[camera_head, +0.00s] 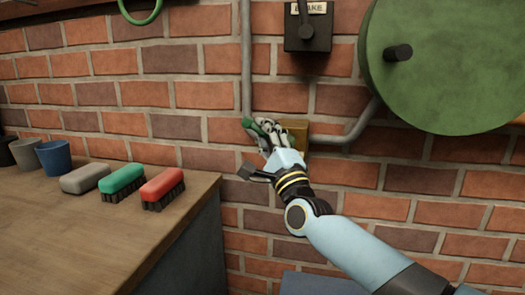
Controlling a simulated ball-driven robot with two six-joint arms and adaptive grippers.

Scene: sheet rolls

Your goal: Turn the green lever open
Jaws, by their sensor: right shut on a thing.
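The green lever (252,127) is on a brass-coloured valve body (296,130) fixed to the pipe on the brick wall. My right gripper (264,130) reaches in from the lower right and is shut on the green lever. Its fingers cover most of the lever, so the lever's exact angle is hard to tell. Part of the valve body is hidden behind the gripper. My left gripper is not in view.
A grey pipe (246,60) runs down the wall to the valve. A large green wheel (447,60) and a dark brake box (307,35) are above. On the left, a wooden bench (70,240) holds brushes (162,187) and cups (54,157).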

